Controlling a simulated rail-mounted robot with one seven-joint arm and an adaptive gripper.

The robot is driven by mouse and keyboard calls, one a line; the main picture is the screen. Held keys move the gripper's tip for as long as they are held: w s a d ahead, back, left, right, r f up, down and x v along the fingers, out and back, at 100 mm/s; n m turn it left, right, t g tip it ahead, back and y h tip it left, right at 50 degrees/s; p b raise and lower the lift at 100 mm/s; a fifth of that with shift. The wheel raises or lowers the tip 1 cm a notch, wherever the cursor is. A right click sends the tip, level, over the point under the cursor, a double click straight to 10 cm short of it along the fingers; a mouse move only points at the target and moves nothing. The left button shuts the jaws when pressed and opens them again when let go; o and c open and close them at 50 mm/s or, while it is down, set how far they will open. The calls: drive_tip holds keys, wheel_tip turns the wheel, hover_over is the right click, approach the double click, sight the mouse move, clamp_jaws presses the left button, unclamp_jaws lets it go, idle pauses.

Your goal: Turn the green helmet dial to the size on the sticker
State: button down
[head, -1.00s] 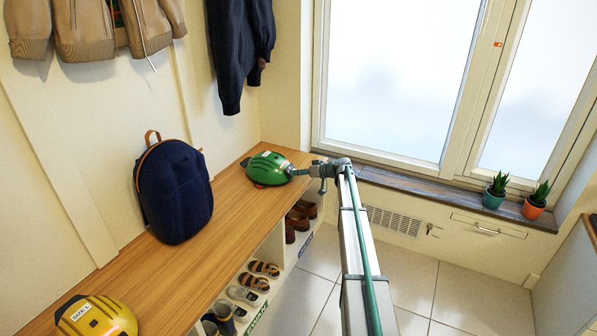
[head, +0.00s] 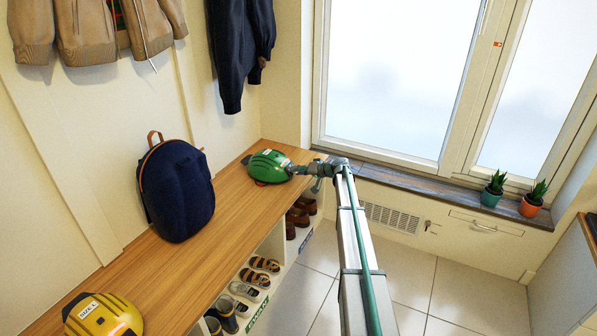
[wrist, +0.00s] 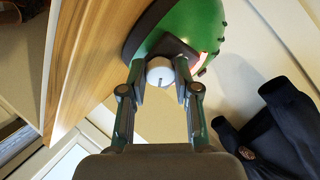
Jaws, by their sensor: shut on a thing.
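The green helmet (head: 266,166) sits at the far end of the wooden bench top, with a white sticker on its upper side. The sticker's writing is too small to read. In the wrist view the green helmet (wrist: 190,28) shows a white round dial (wrist: 160,72) with a dark mark on its face, set in a dark mount. My gripper (wrist: 160,76) has its fingertips on either side of the dial and is shut on it. My gripper (head: 293,169) also shows against the helmet's right end in the head view.
A yellow helmet (head: 103,316) with a white sticker sits at the bench's near end. A dark blue backpack (head: 177,190) stands between the helmets on the bench (head: 225,205). Shoes (head: 258,270) fill cubbies below. Dark clothing (head: 240,50) hangs above the far end.

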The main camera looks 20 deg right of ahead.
drive_tip(key=c, duration=0.8)
unclamp_jaws()
drive_tip(key=shift+s, duration=0.1)
drive_tip(key=v, duration=1.1)
drive_tip(key=shift+s+d+r, duration=0.15)
drive_tip(key=shift+s+d, duration=0.1)
drive_tip(key=shift+d, duration=0.05)
